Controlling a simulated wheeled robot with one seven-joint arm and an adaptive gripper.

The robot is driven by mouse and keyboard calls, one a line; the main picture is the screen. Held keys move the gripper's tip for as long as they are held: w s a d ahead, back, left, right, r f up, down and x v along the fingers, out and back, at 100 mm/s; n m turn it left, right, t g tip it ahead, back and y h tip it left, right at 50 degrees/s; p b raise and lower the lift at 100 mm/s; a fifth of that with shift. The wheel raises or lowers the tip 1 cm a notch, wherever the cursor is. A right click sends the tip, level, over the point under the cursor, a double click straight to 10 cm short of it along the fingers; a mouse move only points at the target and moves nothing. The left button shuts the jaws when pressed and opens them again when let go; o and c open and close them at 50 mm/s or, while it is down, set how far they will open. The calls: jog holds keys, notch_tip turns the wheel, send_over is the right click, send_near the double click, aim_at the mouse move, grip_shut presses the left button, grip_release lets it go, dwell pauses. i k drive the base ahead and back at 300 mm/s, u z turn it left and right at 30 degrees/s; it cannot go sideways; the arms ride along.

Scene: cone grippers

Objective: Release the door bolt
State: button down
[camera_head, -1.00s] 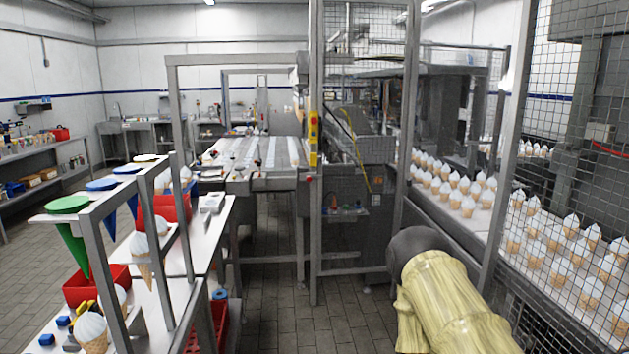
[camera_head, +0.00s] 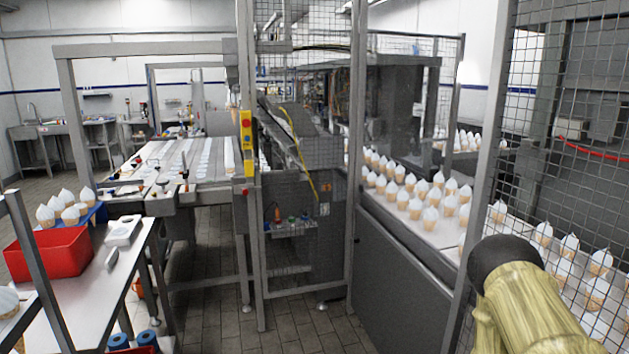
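A mesh guard door (camera_head: 300,150) in a grey metal frame stands at the centre, in front of the machine. A narrow yellow unit (camera_head: 247,145) with red parts is fixed on its left post. It may be the door's lock or a switch box; I cannot make out a bolt for sure. My arm, in a yellow cover with a dark rounded joint, shows at the lower right, apart from the door. My gripper is not in view.
A conveyor (camera_head: 430,232) with rows of white-topped cones runs along the right behind mesh. A work table (camera_head: 85,300) with a red bin (camera_head: 48,254) stands at the left. Tiled floor (camera_head: 215,320) is free between the table and the door.

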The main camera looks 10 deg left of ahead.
aim_at(245, 190)
jog(key=u, duration=0.1)
jog(key=i, duration=1.65)
jog(key=u, duration=1)
jog(key=i, duration=0.45)
jog(key=u, duration=0.2)
